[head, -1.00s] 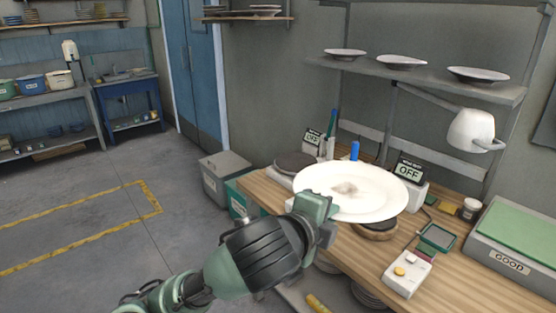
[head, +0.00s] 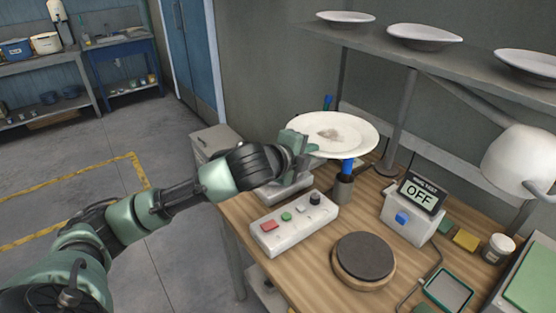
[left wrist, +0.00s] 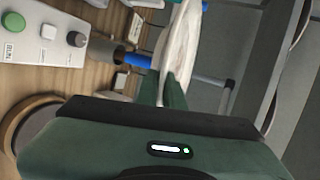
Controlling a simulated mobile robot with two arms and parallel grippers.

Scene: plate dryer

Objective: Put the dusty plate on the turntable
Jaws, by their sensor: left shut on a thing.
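The dusty plate (head: 345,126) is white, round and nearly level, with a grey-brown smudge in its middle. My left gripper (head: 305,143) is shut on its near left rim and holds it above the back of the bench. The left wrist view shows the plate (left wrist: 181,38) edge-on between the fingers (left wrist: 172,92). A dark round disc on a wooden base (head: 365,256), which looks like a turntable, stands bare to the right and nearer. A pale base (head: 288,190) lies below the gripper; its top is mostly hidden. My right gripper is out of view.
A button box with a knob (head: 293,224) sits at the bench's front left. A blue-topped item stands in a dark cup (head: 343,188) under the plate. A unit reading OFF (head: 412,208) and a white lamp (head: 520,160) are right. A plate shelf (head: 400,62) hangs above.

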